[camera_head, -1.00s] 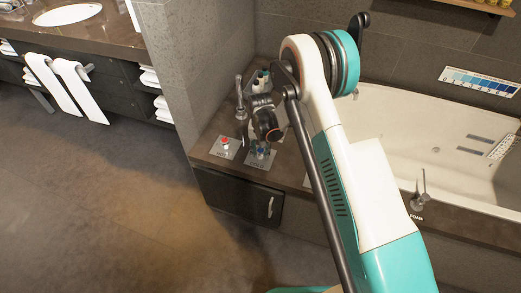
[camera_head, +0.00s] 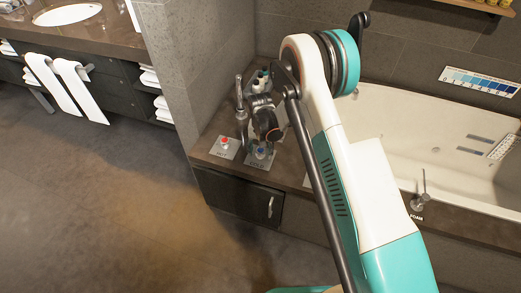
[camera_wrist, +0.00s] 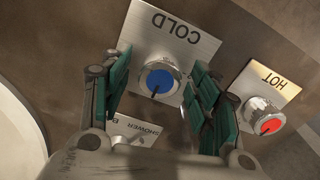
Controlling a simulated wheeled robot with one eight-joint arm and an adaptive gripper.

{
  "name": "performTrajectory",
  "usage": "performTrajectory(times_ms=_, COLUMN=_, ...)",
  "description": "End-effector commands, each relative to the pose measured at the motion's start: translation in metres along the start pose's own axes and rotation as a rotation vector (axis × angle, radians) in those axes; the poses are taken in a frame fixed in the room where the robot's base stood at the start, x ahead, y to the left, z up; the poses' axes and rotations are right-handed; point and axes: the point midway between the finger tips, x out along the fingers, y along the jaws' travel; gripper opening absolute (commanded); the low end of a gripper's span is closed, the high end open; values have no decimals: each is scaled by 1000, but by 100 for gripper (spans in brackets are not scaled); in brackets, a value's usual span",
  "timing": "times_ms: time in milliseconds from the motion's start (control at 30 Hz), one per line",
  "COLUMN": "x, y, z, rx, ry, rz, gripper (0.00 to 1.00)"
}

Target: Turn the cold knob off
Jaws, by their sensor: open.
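The cold knob (camera_wrist: 160,78) has a round metal body and a blue cap with a dark pointer line. It sits on a metal plate marked COLD (camera_wrist: 186,37), which appears upside down in the wrist view. My gripper (camera_wrist: 158,92) is open, with green-padded fingers to the left and right of the knob and visible gaps on both sides. In the head view the cold knob (camera_head: 261,152) shows on the counter below my wrist, and the fingers are hard to make out.
The hot knob (camera_wrist: 269,123) with a red cap is to the right of my fingers. A plate marked SHOWER (camera_wrist: 135,131) is partly hidden by the gripper. Bottles (camera_head: 262,80) and the bathtub (camera_head: 400,130) are beyond. A FOAM lever (camera_head: 421,190) stands on the tub edge.

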Motion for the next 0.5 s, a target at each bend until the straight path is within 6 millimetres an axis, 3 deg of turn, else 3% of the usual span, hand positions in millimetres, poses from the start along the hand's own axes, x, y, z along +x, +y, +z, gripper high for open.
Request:
performTrajectory(times_ms=167, x=-17, y=0, z=0, rx=0, ry=0, rz=0, gripper=56)
performTrajectory(times_ms=500, x=-83, y=0, z=0, rx=0, ry=0, rz=0, gripper=56)
